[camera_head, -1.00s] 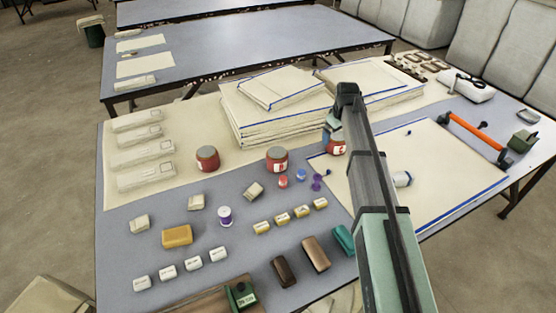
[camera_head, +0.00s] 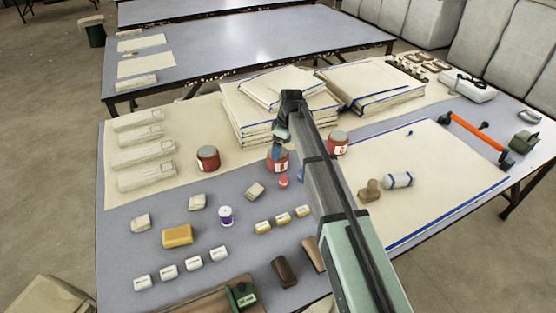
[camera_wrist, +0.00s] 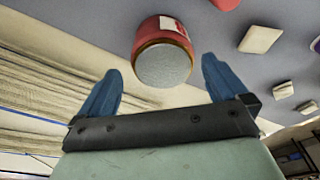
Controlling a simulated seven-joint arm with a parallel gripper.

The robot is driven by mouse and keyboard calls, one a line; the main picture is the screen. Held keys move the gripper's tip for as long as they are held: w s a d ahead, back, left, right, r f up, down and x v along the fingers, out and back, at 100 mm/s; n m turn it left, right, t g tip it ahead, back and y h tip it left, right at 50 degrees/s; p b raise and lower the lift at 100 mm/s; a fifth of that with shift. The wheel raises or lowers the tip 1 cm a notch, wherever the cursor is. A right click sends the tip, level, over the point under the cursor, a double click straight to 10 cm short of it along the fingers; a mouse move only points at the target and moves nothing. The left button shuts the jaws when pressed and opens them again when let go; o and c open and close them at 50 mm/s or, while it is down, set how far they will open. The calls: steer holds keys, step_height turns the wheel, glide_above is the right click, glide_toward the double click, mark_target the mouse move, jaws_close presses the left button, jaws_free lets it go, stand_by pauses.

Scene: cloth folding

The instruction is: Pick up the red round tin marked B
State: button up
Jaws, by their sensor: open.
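Three red round tins with grey lids stand on the table. Nothing is held between the fingers.
Stacked cream cloths (camera_head: 255,112) stand behind the tins. A small red spool (camera_head: 283,182) lies just in front of the middle tin. Small blocks, a purple spool (camera_head: 225,215) and a yellow block (camera_head: 177,236) lie nearer the front. A cream sheet (camera_head: 430,180) lies right.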

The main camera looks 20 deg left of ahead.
steer(key=shift+a+f, duration=0.25)
steer(key=shift+f, duration=0.95)
steer(key=shift+a+f, duration=0.3)
steer(key=shift+f, duration=0.9)
steer(key=shift+a+f, duration=0.25)
steer(key=shift+f, duration=0.95)
steer(key=shift+c, duration=0.2)
steer(key=c, duration=1)
steer(key=shift+r, duration=0.1)
steer(key=shift+c, duration=0.6)
steer(key=shift+r, duration=0.1)
